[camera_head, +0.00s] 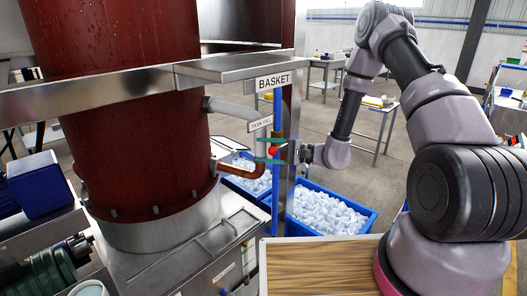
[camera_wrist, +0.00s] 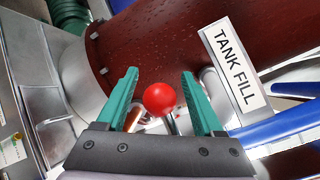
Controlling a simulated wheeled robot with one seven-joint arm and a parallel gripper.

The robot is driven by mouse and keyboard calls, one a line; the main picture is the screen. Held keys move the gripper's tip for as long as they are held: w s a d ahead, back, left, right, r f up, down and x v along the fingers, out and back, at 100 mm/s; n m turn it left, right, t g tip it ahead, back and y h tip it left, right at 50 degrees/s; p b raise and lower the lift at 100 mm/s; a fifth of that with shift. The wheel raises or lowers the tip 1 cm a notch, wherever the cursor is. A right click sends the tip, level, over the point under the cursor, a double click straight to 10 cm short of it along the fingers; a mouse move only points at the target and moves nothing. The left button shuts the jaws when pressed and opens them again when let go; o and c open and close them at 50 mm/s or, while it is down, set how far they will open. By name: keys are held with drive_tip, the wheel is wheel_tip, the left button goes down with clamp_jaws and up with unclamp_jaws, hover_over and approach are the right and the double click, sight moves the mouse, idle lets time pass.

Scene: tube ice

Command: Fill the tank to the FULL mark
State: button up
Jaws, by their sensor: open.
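The tank (camera_head: 130,120) is a tall dark red cylinder with a grey metal base, at the left of the head view. A grey pipe labelled TANK FILL (camera_head: 260,123) comes off its right side and bends into a copper pipe (camera_head: 245,170). A red ball knob (camera_wrist: 159,99) on a metal stem sits between the green fingers of my gripper (camera_wrist: 160,100) in the wrist view. The fingers are open, with a gap on both sides of the knob. The knob also shows in the head view (camera_head: 273,151). I cannot make out a FULL mark.
Blue crates of ice (camera_head: 330,208) are on the floor behind. A wooden board (camera_head: 318,267) lies at the front. Worktables (camera_head: 377,125) stand farther back.

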drive_tip(key=shift+a, duration=0.15)
clamp_jaws()
idle(1.4)
